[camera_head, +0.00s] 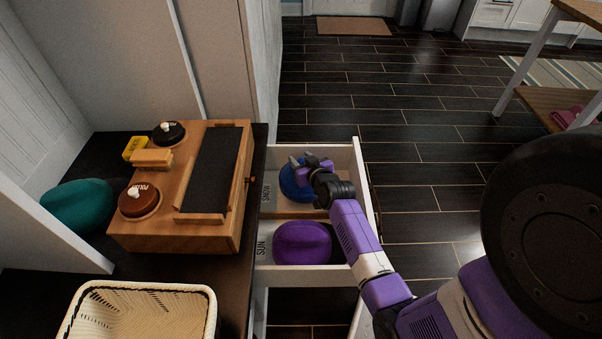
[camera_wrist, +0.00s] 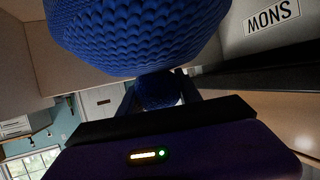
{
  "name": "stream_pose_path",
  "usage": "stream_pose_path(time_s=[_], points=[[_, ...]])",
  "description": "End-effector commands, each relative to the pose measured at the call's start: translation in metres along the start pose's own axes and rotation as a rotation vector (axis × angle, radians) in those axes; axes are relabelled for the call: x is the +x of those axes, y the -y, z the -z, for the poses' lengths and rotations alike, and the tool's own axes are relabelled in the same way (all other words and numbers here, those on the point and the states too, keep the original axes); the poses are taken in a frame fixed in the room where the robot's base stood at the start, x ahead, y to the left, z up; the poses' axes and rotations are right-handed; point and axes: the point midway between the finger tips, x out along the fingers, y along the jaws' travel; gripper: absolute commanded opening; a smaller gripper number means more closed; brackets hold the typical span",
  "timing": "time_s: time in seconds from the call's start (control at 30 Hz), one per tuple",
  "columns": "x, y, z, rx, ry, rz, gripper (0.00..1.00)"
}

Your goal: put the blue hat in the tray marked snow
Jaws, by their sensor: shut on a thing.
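The blue hat (camera_head: 292,181) is in the back section of the open drawer, at the tray marked SNOW (camera_head: 267,193). My gripper (camera_head: 308,165) is shut on the blue hat, and my arm reaches over the drawer's right side. In the wrist view the blue knitted hat (camera_wrist: 140,40) fills the top, with part of it between the fingers (camera_wrist: 160,95). The SNOW label (camera_wrist: 272,17) shows upside down at the upper right there. Whether the hat rests on the tray floor or hangs just above it, I cannot tell.
A purple hat (camera_head: 302,242) lies in the front tray marked SUN (camera_head: 262,247). On the dark top at left are a wooden shoe-care box (camera_head: 180,236), a teal hat (camera_head: 78,205) and a white basket (camera_head: 145,288). The floor right of the drawer is clear.

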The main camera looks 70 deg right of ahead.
Motion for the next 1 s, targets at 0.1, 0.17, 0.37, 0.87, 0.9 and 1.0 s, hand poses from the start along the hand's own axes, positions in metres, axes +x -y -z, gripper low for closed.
stream_pose_path(time_s=[0.1,0.17,0.37,0.87,0.9,1.0], points=[[0.003,0.000,-0.006,0.000,0.000,0.000,0.00],[0.004,0.000,-0.011,0.000,0.001,0.000,0.00],[0.016,0.000,-0.038,0.001,0.001,0.001,0.00],[0.019,0.000,-0.046,0.000,0.000,0.000,0.47],[0.019,0.000,-0.045,0.000,0.001,0.000,0.55],[0.019,0.000,-0.045,0.000,0.001,0.000,0.63]])
